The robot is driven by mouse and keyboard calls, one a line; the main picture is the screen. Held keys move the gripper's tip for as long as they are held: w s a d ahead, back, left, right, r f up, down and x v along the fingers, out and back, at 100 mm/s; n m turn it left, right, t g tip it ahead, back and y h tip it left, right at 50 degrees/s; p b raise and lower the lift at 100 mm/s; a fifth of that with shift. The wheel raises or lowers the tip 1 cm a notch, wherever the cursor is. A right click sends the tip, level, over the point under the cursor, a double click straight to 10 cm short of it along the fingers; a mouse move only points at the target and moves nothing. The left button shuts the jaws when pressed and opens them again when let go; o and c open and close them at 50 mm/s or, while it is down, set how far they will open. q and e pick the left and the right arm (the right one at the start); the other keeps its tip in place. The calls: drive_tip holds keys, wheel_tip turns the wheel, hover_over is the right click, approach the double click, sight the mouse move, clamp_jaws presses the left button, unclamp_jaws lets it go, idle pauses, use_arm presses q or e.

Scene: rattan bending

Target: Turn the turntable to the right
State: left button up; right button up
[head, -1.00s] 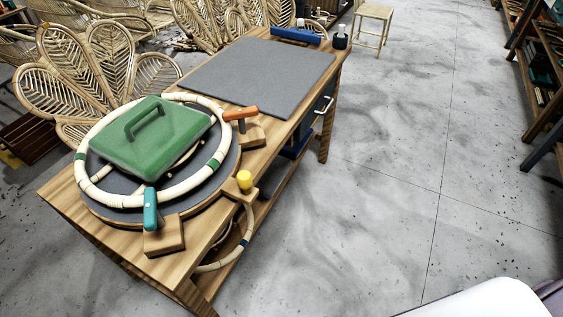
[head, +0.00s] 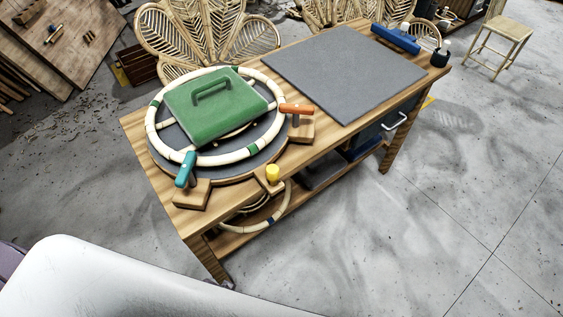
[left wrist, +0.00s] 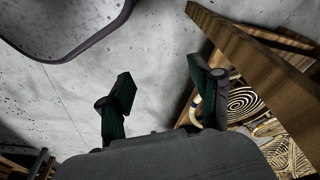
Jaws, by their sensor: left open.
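The turntable (head: 163,160) is a round dark grey disc at the left end of the wooden workbench. A pale rattan ring (head: 213,159) with green bands lies on it, around a green block with a handle (head: 215,115). A teal-handled clamp (head: 186,170) stands at its front left, an orange-handled clamp (head: 297,109) at its right, and a yellow knob (head: 272,173) at the front. In the left wrist view my left gripper (left wrist: 160,88) is open and empty, with the bench edge to its right. My right gripper is in neither view.
A grey mat (head: 343,72) covers the bench's right part, with a blue tool (head: 395,38) behind it. The wooden bench (head: 140,135) has a lower shelf with rattan coils (head: 262,224). Rattan chairs (head: 200,35) stand behind it. The floor (head: 430,220) in front and right is clear.

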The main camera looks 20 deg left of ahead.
use_arm(q)
drive_tip(key=w+d+r+t+p, duration=0.1)
drive_tip(key=w+r+p, duration=0.2)
drive_tip(key=r, duration=0.8)
drive_tip(key=w+d+r+m+h+p, duration=0.1)
drive_tip(key=w+r+p, duration=0.25)
drive_tip(key=r, duration=0.85)
drive_tip(key=w+d+r+t+p, duration=0.1)
drive_tip(key=w+r+p, duration=0.2)
drive_tip(key=r, duration=0.8)
wheel_tip(320, 180, up, 9)
drive_tip(key=m+g+h+p, duration=0.1)
drive_tip(key=m+h+p, duration=0.1)
drive_tip(key=m, duration=0.4)
hover_over(271, 169)
drive_tip(key=s+a, duration=0.3)
drive_tip(key=a, duration=0.1)
drive_tip(key=x, duration=0.4)
drive_tip(key=p+x, duration=0.1)
drive_tip(key=x, duration=0.8)
drive_tip(key=shift+d+f, duration=0.25)
drive_tip(key=shift+d, duration=0.15)
clamp_jaws()
